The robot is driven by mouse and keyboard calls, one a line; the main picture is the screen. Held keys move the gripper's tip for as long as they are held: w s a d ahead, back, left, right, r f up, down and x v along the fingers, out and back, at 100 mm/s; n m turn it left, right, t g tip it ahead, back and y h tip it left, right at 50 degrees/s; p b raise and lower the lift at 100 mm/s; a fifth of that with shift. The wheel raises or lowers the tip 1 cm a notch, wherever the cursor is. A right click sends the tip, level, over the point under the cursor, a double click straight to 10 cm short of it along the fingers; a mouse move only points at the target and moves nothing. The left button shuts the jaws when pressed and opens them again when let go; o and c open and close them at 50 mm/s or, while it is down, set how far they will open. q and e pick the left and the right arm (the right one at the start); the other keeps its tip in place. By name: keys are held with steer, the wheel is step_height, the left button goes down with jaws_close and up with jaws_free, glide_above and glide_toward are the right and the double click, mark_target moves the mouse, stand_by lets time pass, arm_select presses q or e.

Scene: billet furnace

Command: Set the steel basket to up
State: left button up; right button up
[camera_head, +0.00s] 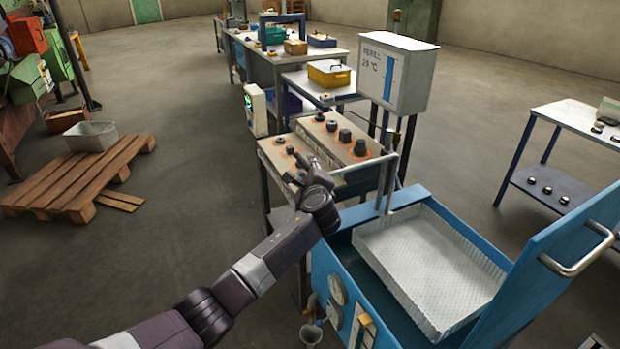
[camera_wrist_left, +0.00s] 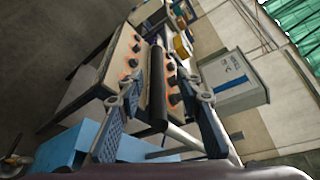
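The steel basket (camera_head: 430,262) is a pale perforated tray in the open blue tank (camera_head: 345,262) at the lower right of the head view. Its left outer wall shows, and its rim looks near the tank's rim. A grey bar frame (camera_head: 388,180) stands at the tank's back left corner. My left gripper (camera_head: 305,172) is at the control boxes, left of this frame. In the left wrist view its two fingers (camera_wrist_left: 160,112) are spread, with a dark cylindrical grip (camera_wrist_left: 157,90) between them and gaps on both sides. My right gripper is not in view.
Control boxes with dark knobs (camera_head: 340,138) stand behind the tank. The raised blue lid (camera_head: 550,265) with a bar handle is at right. A white display box (camera_head: 397,75) stands behind. A wooden pallet (camera_head: 80,175) lies on the left floor; floor between is clear.

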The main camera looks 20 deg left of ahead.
arm_select(q)
steer(key=v, duration=0.8)
